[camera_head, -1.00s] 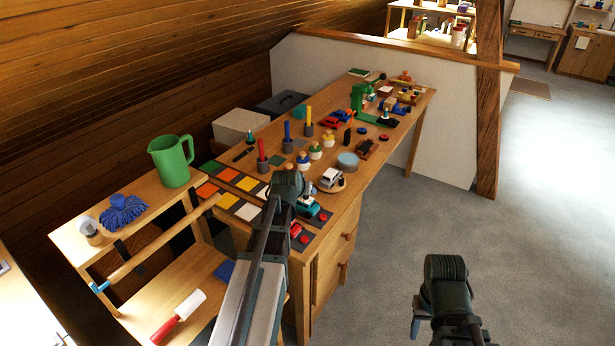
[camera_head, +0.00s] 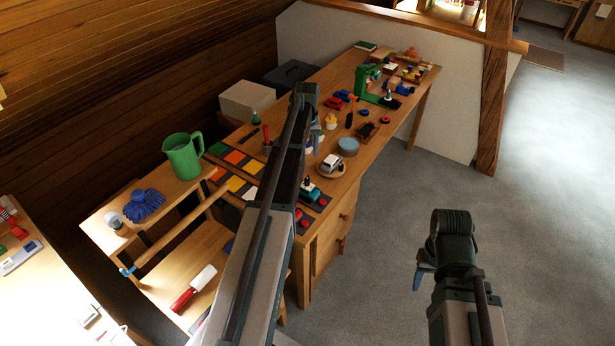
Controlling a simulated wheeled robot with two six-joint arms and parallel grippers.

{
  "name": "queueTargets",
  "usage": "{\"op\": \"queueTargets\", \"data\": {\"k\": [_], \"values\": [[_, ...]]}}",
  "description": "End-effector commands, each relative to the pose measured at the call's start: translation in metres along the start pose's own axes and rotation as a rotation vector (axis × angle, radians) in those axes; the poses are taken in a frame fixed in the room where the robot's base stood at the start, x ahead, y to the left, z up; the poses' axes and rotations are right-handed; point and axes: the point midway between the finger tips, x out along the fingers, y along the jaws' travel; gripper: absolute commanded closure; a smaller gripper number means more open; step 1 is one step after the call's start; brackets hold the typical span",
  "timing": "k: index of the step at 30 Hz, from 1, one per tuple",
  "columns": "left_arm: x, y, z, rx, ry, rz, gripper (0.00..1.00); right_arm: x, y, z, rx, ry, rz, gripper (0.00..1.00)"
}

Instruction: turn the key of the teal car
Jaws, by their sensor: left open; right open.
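A teal car (camera_head: 309,191) sits on a dark square at the near right edge of the long wooden table (camera_head: 355,170). Its key is too small to make out. My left gripper (camera_head: 318,132) is open and empty over the middle of the table, beyond the teal car; its arm hides part of the tabletop. My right gripper (camera_head: 419,276) is open and empty over the grey floor, to the right of the table.
A white car (camera_head: 332,161) on a round wooden plate and a blue-grey round tin (camera_head: 348,146) stand beyond the teal car. The floor (camera_head: 400,200) right of the table is clear.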

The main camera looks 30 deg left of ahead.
Motion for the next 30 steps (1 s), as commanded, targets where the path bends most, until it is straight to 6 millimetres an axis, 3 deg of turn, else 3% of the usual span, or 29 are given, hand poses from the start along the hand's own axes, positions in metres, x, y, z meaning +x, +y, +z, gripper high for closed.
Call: {"op": "queueTargets", "data": {"k": [8,30], "values": [[0.027,0.000,0.000,0.001,0.001,0.001,0.44,0.027,-0.003,-0.002,0.001,0.000,0.000,0.50],[0.127,0.001,-0.001,0.001,0.002,0.001,0.44,0.126,-0.012,-0.007,0.001,0.000,0.000,0.50]]}}
